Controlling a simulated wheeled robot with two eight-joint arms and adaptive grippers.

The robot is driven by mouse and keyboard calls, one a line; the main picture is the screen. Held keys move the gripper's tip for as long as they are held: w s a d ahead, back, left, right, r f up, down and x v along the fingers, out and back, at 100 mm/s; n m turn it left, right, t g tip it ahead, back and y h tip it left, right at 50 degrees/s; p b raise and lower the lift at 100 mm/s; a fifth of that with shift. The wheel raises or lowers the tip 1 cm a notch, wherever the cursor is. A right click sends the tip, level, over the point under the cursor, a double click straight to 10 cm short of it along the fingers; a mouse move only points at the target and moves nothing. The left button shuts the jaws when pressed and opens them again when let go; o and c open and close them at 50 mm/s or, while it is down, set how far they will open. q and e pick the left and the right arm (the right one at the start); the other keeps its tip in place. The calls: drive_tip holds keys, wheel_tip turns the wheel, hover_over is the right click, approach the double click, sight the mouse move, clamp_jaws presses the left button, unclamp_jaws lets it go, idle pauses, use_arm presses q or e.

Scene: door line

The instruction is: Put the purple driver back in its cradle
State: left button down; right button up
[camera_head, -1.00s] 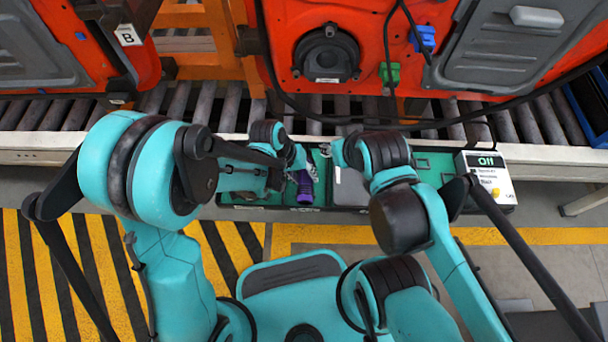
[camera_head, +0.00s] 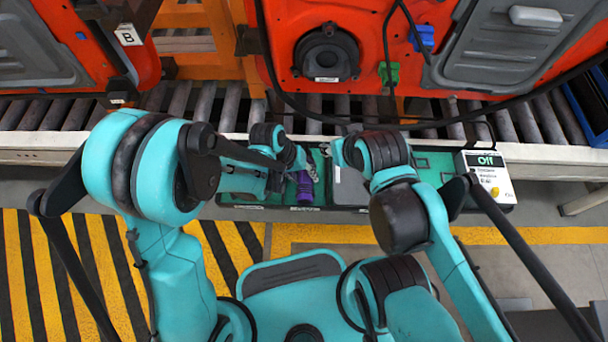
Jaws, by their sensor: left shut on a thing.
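The purple driver (camera_head: 304,188) stands or hangs over the green tray (camera_head: 255,206) on the conveyor's near side, left of the tray's middle. My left gripper (camera_head: 311,168) is shut on the driver's upper part and partly hides it. The driver's lower end is close to the tray's front labels; I cannot tell whether it touches the tray. I cannot make out the cradle clearly, as my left arm covers much of the tray's left part. My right gripper (camera_head: 327,150) is just right of the left one, small and partly hidden by its own arm; its jaws are unclear.
A grey plate (camera_head: 350,188) lies in the tray right of the driver. A white control box (camera_head: 484,178) with a green display and yellow button stands at the tray's right end. Orange doors (camera_head: 400,70) hang behind the roller conveyor (camera_head: 60,113), with a black cable crossing in front.

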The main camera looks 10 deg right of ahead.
use_arm(q)
drive_tip(key=shift+f, duration=0.15)
drive_tip(key=c, duration=0.9)
unclamp_jaws()
drive_tip(key=v, duration=1.2)
